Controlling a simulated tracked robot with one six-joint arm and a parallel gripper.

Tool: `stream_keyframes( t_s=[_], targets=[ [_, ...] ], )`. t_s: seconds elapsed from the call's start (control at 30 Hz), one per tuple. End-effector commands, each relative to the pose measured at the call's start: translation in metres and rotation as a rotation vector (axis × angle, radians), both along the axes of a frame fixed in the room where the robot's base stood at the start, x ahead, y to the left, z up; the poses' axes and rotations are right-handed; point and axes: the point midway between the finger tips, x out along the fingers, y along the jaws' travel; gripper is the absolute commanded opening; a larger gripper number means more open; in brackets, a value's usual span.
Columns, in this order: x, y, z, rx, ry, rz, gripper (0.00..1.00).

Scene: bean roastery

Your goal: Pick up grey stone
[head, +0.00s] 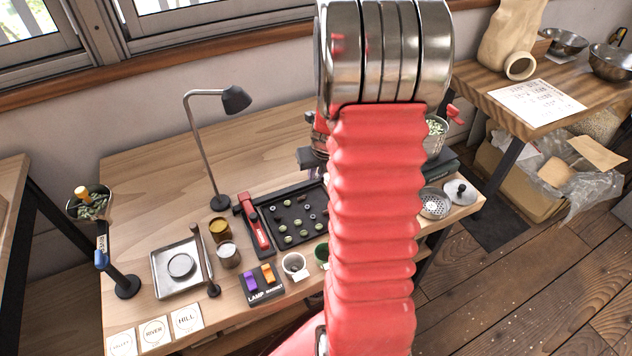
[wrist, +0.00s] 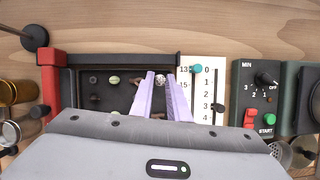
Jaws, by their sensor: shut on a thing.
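The dark tray (head: 281,226) holds several scattered green beans and darker pieces. It also shows in the wrist view (wrist: 85,88). My gripper (wrist: 160,80), with two lilac fingers, is over the tray's right part and is shut on a small grey-brown piece, which I take to be the grey stone (wrist: 160,82). The fingers hide most of it, and I cannot tell whether it still touches the tray. In the head view my red arm hides the right part of the tray and most of the gripper.
A red-handled tool (head: 254,226) lies along the tray's left edge. A white slider scale (wrist: 201,95) and a control panel (wrist: 263,95) stand close right of the tray. The wood behind the tray is bare.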

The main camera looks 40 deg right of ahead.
Motion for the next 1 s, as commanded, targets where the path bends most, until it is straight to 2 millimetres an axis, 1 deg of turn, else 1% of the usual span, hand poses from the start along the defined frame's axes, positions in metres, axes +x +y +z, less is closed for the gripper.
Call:
stream_keyframes(
  t_s=[0.03, 0.1, 0.23, 1.0],
  targets=[
    [0.000, 0.000, 0.008, -0.002, -0.001, 0.001, 0.00],
    [0.000, 0.000, 0.016, -0.001, -0.002, 0.001, 0.00],
    [0.000, 0.000, 0.025, 0.000, 0.000, 0.000, 0.00],
    [-0.001, 0.000, 0.027, 0.001, 0.002, 0.001, 0.00]
  ],
)
